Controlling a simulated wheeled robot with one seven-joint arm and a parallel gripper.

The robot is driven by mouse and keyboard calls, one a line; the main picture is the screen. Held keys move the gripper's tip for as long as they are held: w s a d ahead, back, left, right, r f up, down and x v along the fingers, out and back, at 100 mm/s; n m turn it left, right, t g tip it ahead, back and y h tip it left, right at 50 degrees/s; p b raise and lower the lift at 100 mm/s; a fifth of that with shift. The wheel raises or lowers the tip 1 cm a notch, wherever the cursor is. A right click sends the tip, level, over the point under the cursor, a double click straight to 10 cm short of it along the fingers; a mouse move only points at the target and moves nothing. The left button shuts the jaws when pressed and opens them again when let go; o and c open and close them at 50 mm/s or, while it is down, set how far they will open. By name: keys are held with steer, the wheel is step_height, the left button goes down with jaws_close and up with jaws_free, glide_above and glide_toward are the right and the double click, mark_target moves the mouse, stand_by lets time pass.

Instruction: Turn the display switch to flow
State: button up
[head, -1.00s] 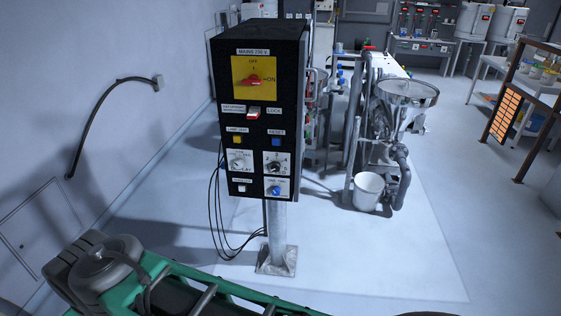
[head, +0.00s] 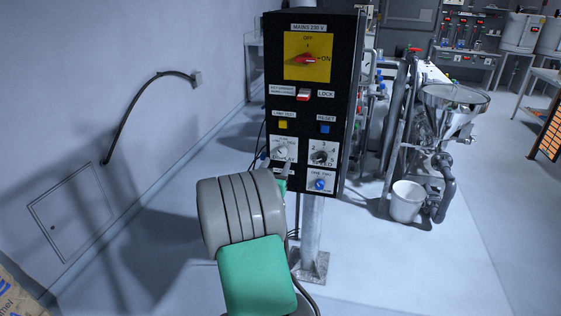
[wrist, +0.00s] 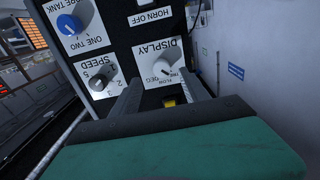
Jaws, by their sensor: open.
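The black switch panel (head: 345,100) stands on a post in the head view. Its display switch (head: 281,151) is a round grey knob on a white plate at the lower left. In the wrist view the panel looks upside down, and the display switch (wrist: 163,68) shows under the DISPLAY lettering, with FLOW and other small labels around it. Its pointer direction is too small to read surely. My gripper (wrist: 159,78) is open, its two fingers reaching toward the plate with the knob between them in the picture. I cannot tell whether they touch it. My wrist hides part of the panel's lower left.
The speed knob (wrist: 100,80) and blue tank knob (wrist: 70,24) sit close by on the panel. Above are the yellow lamp test button (head: 283,124) and red mains switch (head: 306,59). A hopper machine (head: 450,105) and white bucket (head: 407,201) stand at right.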

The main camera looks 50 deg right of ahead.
mark_target(281, 154)
steer(key=p+x, duration=0.1)
steer(key=x, duration=0.5)
steer(key=shift+w+d+r+p, duration=0.1)
steer(key=shift+w+d+p, duration=0.15)
steer(key=shift+p, duration=0.15)
jaws_close()
